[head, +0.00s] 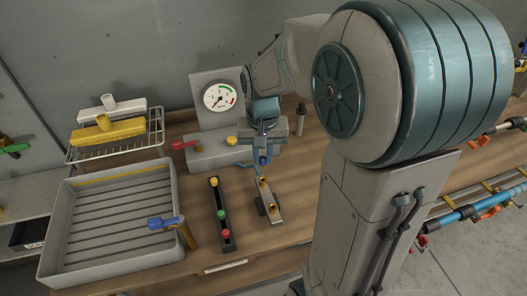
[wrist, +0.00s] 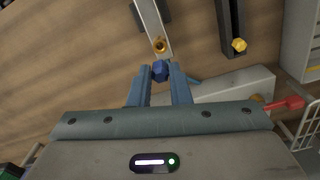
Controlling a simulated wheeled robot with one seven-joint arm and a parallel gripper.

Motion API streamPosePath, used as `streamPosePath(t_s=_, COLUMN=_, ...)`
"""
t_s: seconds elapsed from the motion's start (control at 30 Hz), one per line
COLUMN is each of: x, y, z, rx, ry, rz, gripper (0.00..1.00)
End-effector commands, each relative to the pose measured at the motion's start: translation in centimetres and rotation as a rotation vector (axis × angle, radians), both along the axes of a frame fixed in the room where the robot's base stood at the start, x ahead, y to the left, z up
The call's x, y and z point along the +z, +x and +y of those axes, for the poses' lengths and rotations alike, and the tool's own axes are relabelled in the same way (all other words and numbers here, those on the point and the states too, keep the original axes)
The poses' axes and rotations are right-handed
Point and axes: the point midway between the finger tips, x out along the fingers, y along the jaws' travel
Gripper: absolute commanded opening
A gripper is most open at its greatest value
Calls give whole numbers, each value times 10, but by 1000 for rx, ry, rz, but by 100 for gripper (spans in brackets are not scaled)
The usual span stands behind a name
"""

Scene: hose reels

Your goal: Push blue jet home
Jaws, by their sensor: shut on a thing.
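My gripper (head: 263,154) is shut on the small blue jet (head: 263,161), over the far end of a grey bar (head: 268,196) with brass sockets. In the wrist view, the fingers (wrist: 159,80) hold the blue jet (wrist: 160,70) between their tips. A brass socket (wrist: 159,45) on the bar shows just beyond the jet; I cannot tell whether the jet touches the bar. Another brass socket (head: 271,208) is nearer the front. A dark rack (head: 218,205) beside the bar holds a yellow, a green (head: 221,215) and a red jet.
A grey block with a red lever (head: 185,145) and a gauge (head: 219,97) stand behind. A wire rack (head: 115,148) holds a yellow and a white piece.

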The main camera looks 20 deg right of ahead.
Motion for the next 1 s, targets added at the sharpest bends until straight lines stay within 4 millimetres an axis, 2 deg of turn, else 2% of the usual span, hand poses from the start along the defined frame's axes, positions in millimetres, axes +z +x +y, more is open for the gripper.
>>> streamPosePath(t_s=0.1, x=-16, y=0, z=0, rx=0, ry=0, rz=1, gripper=0)
streamPosePath(t_s=0.37, x=-37, y=0, z=0, rx=0, ry=0, rz=1, gripper=0)
streamPosePath(t_s=1.0, x=-39, y=0, z=0, rx=-1, ry=0, rz=1, gripper=0)
